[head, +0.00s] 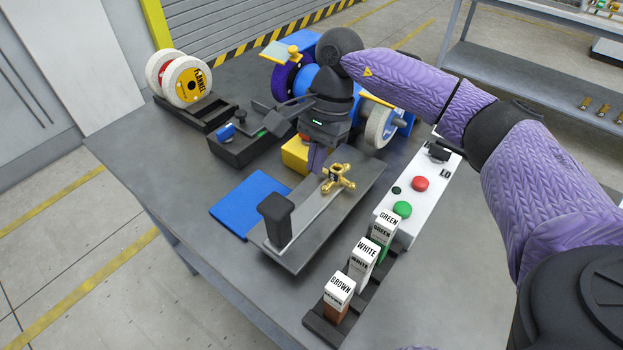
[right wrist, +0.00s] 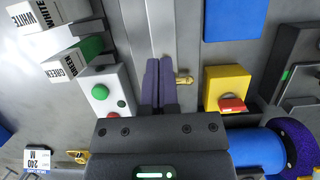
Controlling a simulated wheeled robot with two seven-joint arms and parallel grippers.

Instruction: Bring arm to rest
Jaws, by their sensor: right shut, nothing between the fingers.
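My right gripper (head: 317,160) hangs above the grey fixture plate (head: 297,246), its purple fingers pointing down. In the right wrist view the two fingers (right wrist: 158,85) lie side by side, shut, with nothing between them. A brass fitting (head: 341,178) stands on the plate just right of the fingers. Part of it also shows beside the fingers in the right wrist view (right wrist: 184,79); the rest is hidden behind them. My right arm reaches in from the right side of the head view. My left gripper is in neither view.
A bench grinder (head: 379,125) stands behind the gripper, near a yellow block (head: 295,154). A white button box (head: 419,189) and a rack with labelled blocks (head: 363,262) stand at right. A blue mat (head: 248,205) lies left of the plate. The table's front left is clear.

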